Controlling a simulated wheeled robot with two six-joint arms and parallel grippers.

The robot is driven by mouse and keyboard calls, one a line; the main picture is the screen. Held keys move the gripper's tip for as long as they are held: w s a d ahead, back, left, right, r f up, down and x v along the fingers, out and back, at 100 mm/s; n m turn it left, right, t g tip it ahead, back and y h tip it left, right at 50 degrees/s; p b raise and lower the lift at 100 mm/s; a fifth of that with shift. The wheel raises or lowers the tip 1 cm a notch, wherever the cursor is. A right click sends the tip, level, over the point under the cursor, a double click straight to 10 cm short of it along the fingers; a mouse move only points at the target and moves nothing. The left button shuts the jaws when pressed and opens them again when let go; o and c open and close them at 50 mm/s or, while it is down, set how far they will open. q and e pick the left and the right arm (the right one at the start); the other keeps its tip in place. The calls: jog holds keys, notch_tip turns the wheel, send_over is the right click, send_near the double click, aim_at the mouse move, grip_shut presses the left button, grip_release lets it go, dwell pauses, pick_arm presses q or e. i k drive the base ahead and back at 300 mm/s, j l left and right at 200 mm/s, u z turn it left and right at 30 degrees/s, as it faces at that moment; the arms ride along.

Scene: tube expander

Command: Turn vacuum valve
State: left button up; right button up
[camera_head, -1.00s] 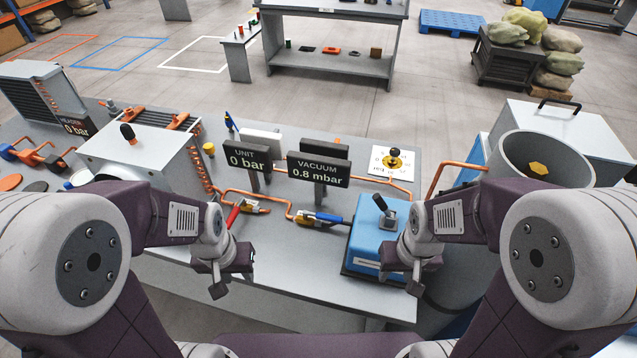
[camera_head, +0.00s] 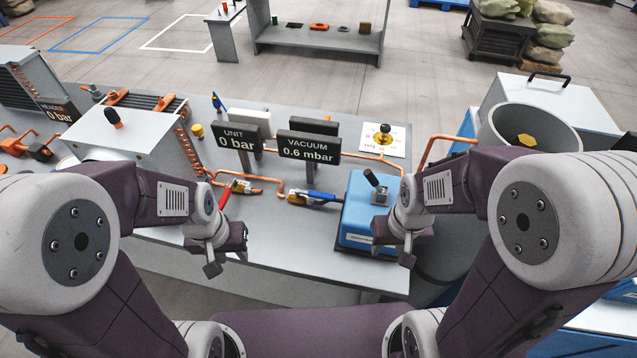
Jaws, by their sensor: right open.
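The valve with the blue handle (camera_head: 318,196) sits on an orange pipe on the grey bench, below the black VACUUM sign (camera_head: 308,148), which reads 0.6 mbar. A similar valve with a red handle (camera_head: 226,193) sits to its left, below the UNIT sign (camera_head: 236,138), which reads 0 bar. My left gripper (camera_head: 226,256) hangs at the bench's front edge, in front of the red valve; its jaw gap is unclear. My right gripper (camera_head: 408,252) is open in front of the blue pump box (camera_head: 352,215). Neither gripper touches a valve handle.
The blue box with a black lever (camera_head: 371,178) stands right of the blue-handled valve. A grey cylinder (camera_head: 527,138) stands further right. A white box (camera_head: 125,135) with copper coils is at left. Bare bench lies before the valves.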

aim_at(322, 196)
jog(key=j, duration=1.55)
jog(key=z, duration=0.05)
